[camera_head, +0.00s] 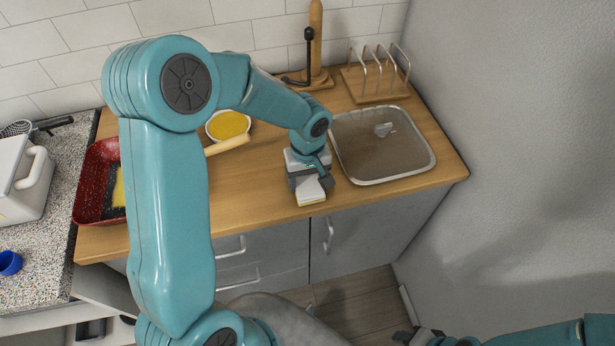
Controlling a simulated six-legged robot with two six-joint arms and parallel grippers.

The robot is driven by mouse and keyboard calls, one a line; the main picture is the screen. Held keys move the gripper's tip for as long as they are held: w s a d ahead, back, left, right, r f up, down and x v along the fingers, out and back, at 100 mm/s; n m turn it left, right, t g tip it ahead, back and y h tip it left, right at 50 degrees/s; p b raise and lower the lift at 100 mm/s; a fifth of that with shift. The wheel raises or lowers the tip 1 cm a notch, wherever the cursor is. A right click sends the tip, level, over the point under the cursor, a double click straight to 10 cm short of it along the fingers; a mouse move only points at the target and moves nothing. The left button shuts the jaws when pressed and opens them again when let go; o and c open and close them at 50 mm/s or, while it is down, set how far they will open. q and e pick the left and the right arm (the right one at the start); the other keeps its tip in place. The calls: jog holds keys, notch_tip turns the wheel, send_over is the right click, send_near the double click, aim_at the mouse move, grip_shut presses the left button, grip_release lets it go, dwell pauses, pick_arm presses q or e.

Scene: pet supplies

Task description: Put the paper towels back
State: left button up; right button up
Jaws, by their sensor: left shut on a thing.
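My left gripper (311,186) points down over the front part of the wooden counter, left of the sink. It is shut on a small white block with a yellowish lower edge (311,200); the gripper hides much of it, and I cannot tell whether it rests on the counter. A wooden post on a square base (316,45), with a thin black rod beside it, stands at the back wall and looks like a paper towel holder. It carries no roll. I see no clear paper towel roll. My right gripper (418,337) is at the bottom edge, partly cut off; its jaws are unclear.
A sink basin (382,178) lies right of the gripper, with a rack (378,94) behind it. A bowl of yellow food (228,124), a wooden handle (228,146) and a red pan (92,198) are left. My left arm hides part of the counter.

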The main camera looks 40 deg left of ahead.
aim_at(308, 182)
pick_arm(q)
jog(key=shift+d+f+b, duration=0.15)
jog(key=shift+f+b, duration=0.05)
jog(key=shift+b, duration=0.1)
jog(key=o, duration=1.5)
jog(key=shift+o, duration=0.2)
jog(key=shift+r, duration=0.1)
jog(key=shift+r, duration=0.15)
notch_tip(308, 182, up, 12)
